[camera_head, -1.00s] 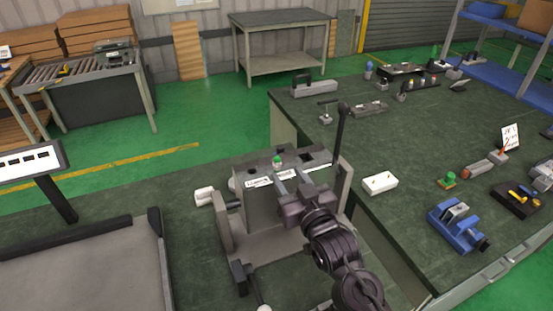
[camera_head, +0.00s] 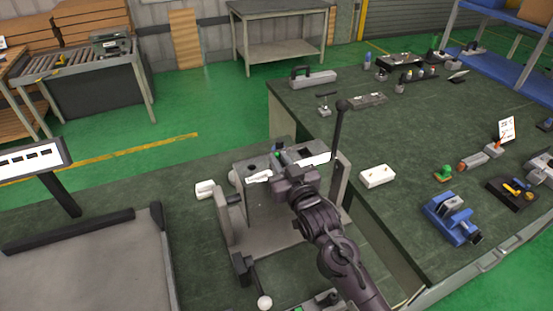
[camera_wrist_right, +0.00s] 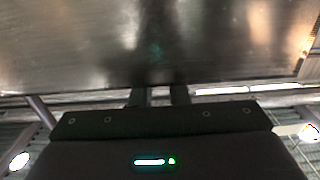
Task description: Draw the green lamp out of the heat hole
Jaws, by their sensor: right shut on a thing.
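The green lamp (camera_head: 279,143) shows as a small green cap at the fingertips of my right gripper (camera_head: 279,157) in the head view. My right gripper is shut on it, above the top of the grey heating fixture (camera_head: 254,213). The fingers and white label hide the lamp's lower part and the hole under it, so I cannot tell whether it is fully clear. In the right wrist view my fingers (camera_wrist_right: 157,96) show against a blurred metal surface; the lamp is not distinct there. My left gripper is not in view.
A black upright lever (camera_head: 339,125) stands at the fixture's right side. A white block (camera_head: 377,176) lies on the green-topped workbench (camera_head: 410,125). A blue vise (camera_head: 452,217) and a green knob piece (camera_head: 444,172) are farther right. The bench has clear room in its middle.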

